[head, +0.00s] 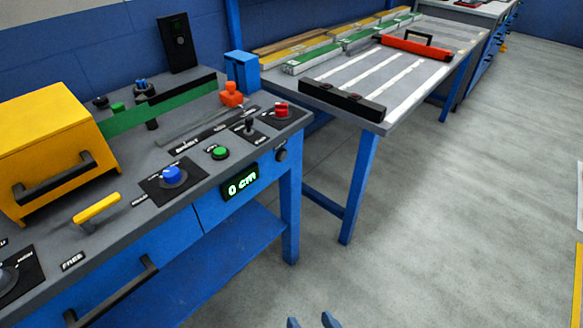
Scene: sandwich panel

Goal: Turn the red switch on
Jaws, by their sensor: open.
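A red knob (282,110), which looks like the red switch, sits on a dark plate at the right end of the blue workbench's grey top (105,218). Its exact setting is too small to tell. My gripper (311,322) shows only as two blue fingertips at the bottom edge of the head view. They are apart, with nothing visible between them. The gripper is over the floor side, well away from the red knob.
Near the red knob are a black lever (249,126), a green button (219,152), a blue knob (172,175) and an orange block (231,96). A display (240,188) reads "0 cm". A yellow machine cover (52,155) stands left. A second table (425,76) stands behind.

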